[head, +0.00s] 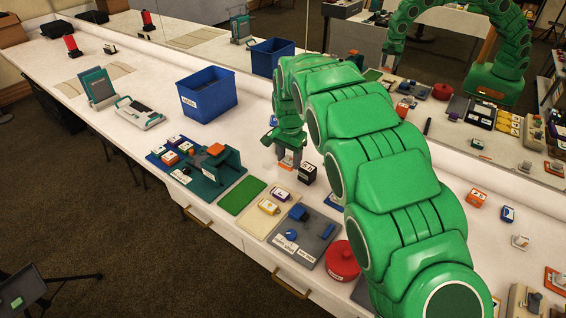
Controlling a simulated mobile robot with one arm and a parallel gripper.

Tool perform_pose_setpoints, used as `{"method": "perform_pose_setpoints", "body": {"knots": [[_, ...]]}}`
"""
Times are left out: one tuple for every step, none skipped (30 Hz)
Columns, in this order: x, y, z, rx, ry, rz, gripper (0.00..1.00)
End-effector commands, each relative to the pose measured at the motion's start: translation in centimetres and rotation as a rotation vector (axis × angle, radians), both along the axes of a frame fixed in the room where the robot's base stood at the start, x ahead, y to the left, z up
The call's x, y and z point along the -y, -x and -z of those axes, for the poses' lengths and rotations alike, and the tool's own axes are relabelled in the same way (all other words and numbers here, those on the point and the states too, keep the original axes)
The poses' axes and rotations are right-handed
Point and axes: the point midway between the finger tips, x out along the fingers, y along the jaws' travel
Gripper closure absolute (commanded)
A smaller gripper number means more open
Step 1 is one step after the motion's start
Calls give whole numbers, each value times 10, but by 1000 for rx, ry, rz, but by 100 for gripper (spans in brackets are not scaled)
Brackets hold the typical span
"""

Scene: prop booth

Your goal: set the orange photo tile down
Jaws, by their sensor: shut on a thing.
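My gripper (289,162) points down over the counter, just left of a small black block with a white label (307,173). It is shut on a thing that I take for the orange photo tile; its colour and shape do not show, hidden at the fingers. I cannot tell whether it touches the counter. Other small orange-and-white tiles lie about: one on the blue tray (169,158) at the left, and one on the counter (476,198) right of my arm.
A blue bin (208,100) stands behind. Left of my gripper are a teal stand (226,172) and a green mat (242,195). A beige mat (264,222), a grey tray (307,250) and a red round lidded pot (342,262) lie in front. A mirror lines the back.

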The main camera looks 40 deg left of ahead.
Motion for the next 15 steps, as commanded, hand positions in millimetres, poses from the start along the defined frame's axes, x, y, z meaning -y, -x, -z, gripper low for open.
{"method": "perform_pose_setpoints", "body": {"knots": [[-3,-3,4,-2,1,0,77],[-5,-5,5,-3,2,0,77],[-7,-7,6,-3,3,0,77],[-9,-9,7,-2,3,0,77],[-11,-11,8,-2,2,0,77],[-14,-14,9,-1,1,0,77],[-16,-16,10,-1,0,0,77],[-18,-17,12,-1,1,0,77],[-20,-19,14,-3,1,0,77],[-22,-21,16,-3,1,0,77],[-23,-23,17,-3,1,-1,77],[-26,-25,17,-1,0,-1,77],[-28,-27,18,0,-1,-1,77],[-30,-29,18,1,-1,-1,77],[-31,-31,20,0,0,0,77]]}}
